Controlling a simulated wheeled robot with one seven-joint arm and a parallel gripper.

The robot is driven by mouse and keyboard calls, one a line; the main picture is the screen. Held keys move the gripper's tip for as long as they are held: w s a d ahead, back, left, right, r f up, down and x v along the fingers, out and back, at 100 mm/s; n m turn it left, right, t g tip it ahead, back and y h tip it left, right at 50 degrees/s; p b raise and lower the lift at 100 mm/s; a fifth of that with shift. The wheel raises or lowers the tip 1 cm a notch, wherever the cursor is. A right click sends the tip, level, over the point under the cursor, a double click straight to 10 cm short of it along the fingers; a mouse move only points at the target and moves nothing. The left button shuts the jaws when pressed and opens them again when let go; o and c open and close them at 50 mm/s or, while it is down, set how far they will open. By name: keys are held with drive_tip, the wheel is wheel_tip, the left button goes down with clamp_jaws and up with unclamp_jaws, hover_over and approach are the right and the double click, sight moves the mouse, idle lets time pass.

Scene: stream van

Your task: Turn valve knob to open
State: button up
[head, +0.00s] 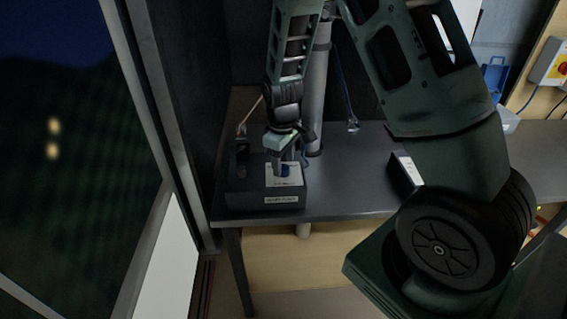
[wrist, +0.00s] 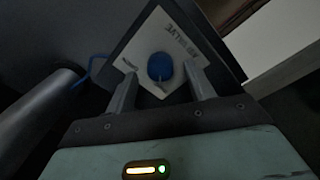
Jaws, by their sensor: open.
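The valve knob is small, round and blue. In the wrist view the knob (wrist: 160,67) sits on a pale label plate (wrist: 146,38), between and just beyond the two fingertips of my gripper (wrist: 163,82). The fingers are apart, one on each side of the knob, and I cannot tell if either touches it. In the head view my gripper (head: 285,165) points down over the dark valve box (head: 240,198), with the blue knob (head: 285,170) partly hidden by the fingers. The knob's turn angle is too small to read.
The box stands on the left end of a dark bench (head: 345,185). A grey vertical pipe (head: 316,100) rises close behind my gripper. A small white-faced box (head: 407,168) lies to the right, with bare bench between. A yellow-and-red switch (head: 561,69) is at the far right.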

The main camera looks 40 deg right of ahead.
drive_tip(key=shift+f, duration=0.75)
drive_tip(key=c, duration=1)
